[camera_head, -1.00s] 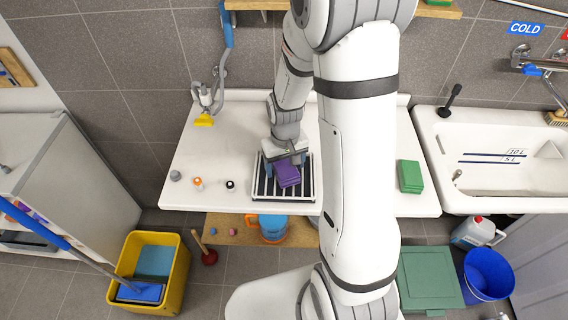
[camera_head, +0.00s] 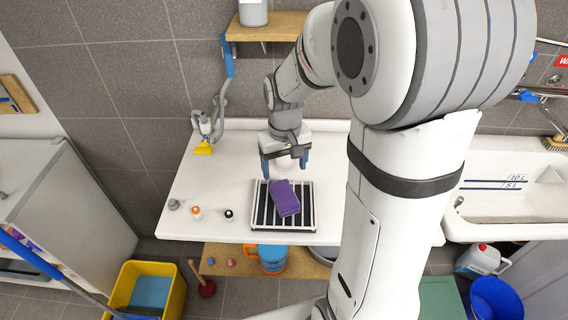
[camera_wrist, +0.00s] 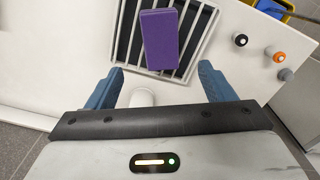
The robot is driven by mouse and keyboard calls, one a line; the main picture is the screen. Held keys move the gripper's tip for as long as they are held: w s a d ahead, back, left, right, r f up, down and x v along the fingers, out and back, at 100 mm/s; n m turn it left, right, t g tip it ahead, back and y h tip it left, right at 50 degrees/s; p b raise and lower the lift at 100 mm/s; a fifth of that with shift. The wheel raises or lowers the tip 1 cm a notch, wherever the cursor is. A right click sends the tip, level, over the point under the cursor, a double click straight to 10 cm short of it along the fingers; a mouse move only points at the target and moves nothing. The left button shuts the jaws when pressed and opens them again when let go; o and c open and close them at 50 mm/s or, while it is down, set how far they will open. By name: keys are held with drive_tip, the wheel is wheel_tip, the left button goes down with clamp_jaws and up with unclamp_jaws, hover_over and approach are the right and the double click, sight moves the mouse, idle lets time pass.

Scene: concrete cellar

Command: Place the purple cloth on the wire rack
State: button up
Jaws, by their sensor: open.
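The purple cloth (camera_head: 285,198), a folded block, lies on the bars of the wire rack (camera_head: 262,217), slightly tilted across them. The rack is dark with light bars and sits on the white counter. In the wrist view the cloth (camera_wrist: 158,40) rests on the rack (camera_wrist: 124,28) ahead of the fingers. My gripper (camera_head: 285,164) is open and empty, above the counter behind the rack, apart from the cloth. In the wrist view both blue fingers of my gripper (camera_wrist: 160,88) are spread with nothing between them.
Small bottles with an orange cap (camera_head: 196,213) and a black cap (camera_head: 229,215) stand left of the rack. A white sink (camera_head: 510,200) is right. My arm hides the counter's right part.

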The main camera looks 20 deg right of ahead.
drive_tip(key=s+r+t, duration=0.3)
drive_tip(key=s+r, duration=0.6)
drive_tip(key=s, duration=0.5)
drive_tip(key=shift+s+a+r+m+t, duration=0.15)
drive_tip(key=shift+s+r+m+t, duration=0.1)
drive_tip(key=shift+r+m+t, duration=0.1)
drive_tip(key=shift+s+b+x, duration=0.15)
drive_tip(key=shift+b+x, duration=0.4)
drive_tip(key=shift+x, duration=0.05)
drive_tip(key=shift+s+b+x, duration=0.15)
drive_tip(key=shift+b+x, duration=0.4)
drive_tip(key=shift+x, duration=0.05)
drive_tip(key=shift+f, duration=0.1)
